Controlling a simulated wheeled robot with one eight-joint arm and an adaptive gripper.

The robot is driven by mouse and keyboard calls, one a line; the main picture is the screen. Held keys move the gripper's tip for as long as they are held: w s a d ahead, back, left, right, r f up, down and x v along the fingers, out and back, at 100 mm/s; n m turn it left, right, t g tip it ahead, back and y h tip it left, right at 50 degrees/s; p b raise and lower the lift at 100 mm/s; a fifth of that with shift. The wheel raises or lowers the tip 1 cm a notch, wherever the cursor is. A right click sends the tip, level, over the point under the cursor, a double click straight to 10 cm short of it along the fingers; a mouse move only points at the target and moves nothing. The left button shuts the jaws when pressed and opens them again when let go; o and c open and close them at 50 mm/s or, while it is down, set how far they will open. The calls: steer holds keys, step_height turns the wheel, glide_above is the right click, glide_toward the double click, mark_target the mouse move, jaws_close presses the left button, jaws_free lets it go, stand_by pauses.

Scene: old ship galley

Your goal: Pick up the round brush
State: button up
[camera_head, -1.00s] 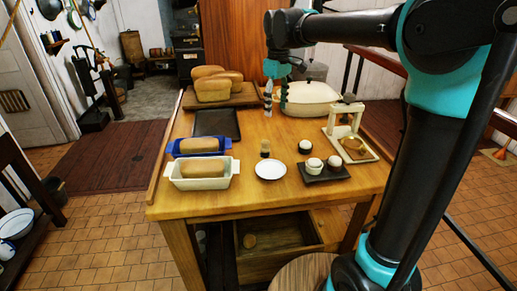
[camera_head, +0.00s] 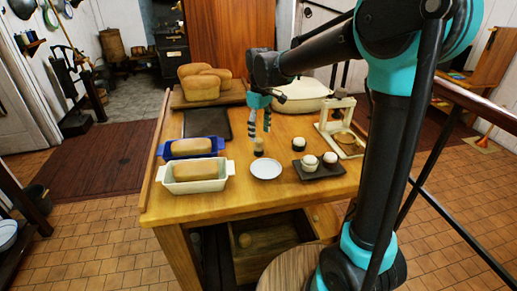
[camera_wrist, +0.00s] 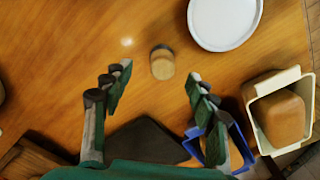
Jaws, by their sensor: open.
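The round brush (camera_head: 259,147) is a small upright piece with a pale tan top and a darker lower part, standing on the wooden table (camera_head: 215,215) just behind a white plate. In the wrist view the brush (camera_wrist: 162,63) shows from above, with its round tan end towards me. My gripper (camera_head: 260,130) is open and points down, its fingertips over the brush and a little above it. In the wrist view my gripper (camera_wrist: 160,76) has one finger on each side, with the brush ahead between the tips, not touched. Nothing is held.
The white plate (camera_head: 266,169) lies close to the brush. Bread sits in a white dish (camera_head: 196,187) and a blue dish (camera_head: 163,152) to the left. A small dark tray (camera_head: 321,174) and a cream stand (camera_head: 343,103) are right. A dark flat tray (camera_head: 207,124) lies behind.

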mark_target(259, 140)
steer(key=shift+s+a+f, duration=0.1)
steer(key=shift+f, duration=1.4)
steer(key=shift+a+f, duration=0.1)
steer(key=shift+f, duration=1.35)
steer(key=c, duration=1.2)
steer(key=shift+r, duration=0.1)
step_height(259, 140, up, 20)
steer(key=shift+f, duration=0.1)
